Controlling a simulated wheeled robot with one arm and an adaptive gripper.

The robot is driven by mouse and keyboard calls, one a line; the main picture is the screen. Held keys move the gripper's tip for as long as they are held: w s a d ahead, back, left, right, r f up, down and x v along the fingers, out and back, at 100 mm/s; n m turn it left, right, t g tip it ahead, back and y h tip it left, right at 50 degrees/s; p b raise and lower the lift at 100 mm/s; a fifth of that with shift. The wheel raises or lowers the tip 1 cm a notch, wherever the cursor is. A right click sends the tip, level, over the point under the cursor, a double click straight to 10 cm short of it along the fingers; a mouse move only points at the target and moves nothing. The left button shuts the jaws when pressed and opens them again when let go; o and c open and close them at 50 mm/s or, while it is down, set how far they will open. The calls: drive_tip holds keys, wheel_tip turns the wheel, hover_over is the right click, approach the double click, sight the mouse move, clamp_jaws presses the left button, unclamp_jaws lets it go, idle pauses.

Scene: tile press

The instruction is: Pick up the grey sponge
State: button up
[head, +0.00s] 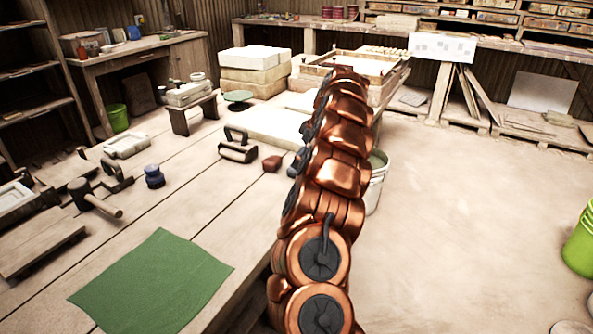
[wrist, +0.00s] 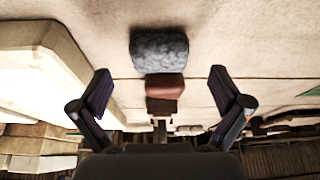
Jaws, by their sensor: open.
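The grey sponge (wrist: 160,50) is a speckled blue-grey block in the wrist view, lying on the pale table just above the gap between my fingertips. My gripper (wrist: 159,74) is open and empty, one finger on each side of the picture. In the head view my copper arm hides the gripper. A dark grey patch beside the arm there may be the sponge, but I cannot tell for sure.
A red-brown block (head: 272,164) lies close by the sponge; it also shows in the wrist view (wrist: 166,86). A dark-handled tool (head: 238,153) and a pale slab (head: 262,124) are near. A green cloth (head: 155,283) lies in front. A bucket (head: 376,182) stands right of the table.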

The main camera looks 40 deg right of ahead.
drive_tip(key=x, duration=0.4)
drive_tip(key=shift+w, duration=0.4)
drive_tip(key=shift+c, duration=0.3)
drive_tip(key=shift+a, duration=0.1)
drive_tip(key=c, duration=0.9)
drive_tip(key=shift+r, duration=0.1)
drive_tip(key=shift+c, duration=0.2)
drive_tip(key=shift+r, duration=1.8)
drive_tip(key=shift+s+a, duration=0.1)
drive_tip(key=shift+s, duration=0.45)
drive_tip(key=s+a, duration=0.2)
drive_tip(key=s, duration=0.5)
drive_tip(key=s+a+r, duration=0.1)
drive_tip(key=s+a, duration=0.1)
drive_tip(key=s, duration=0.5)
drive_tip(key=shift+a+r, duration=0.15)
drive_tip(key=shift+a, duration=0.15)
drive_tip(key=shift+s, duration=0.1)
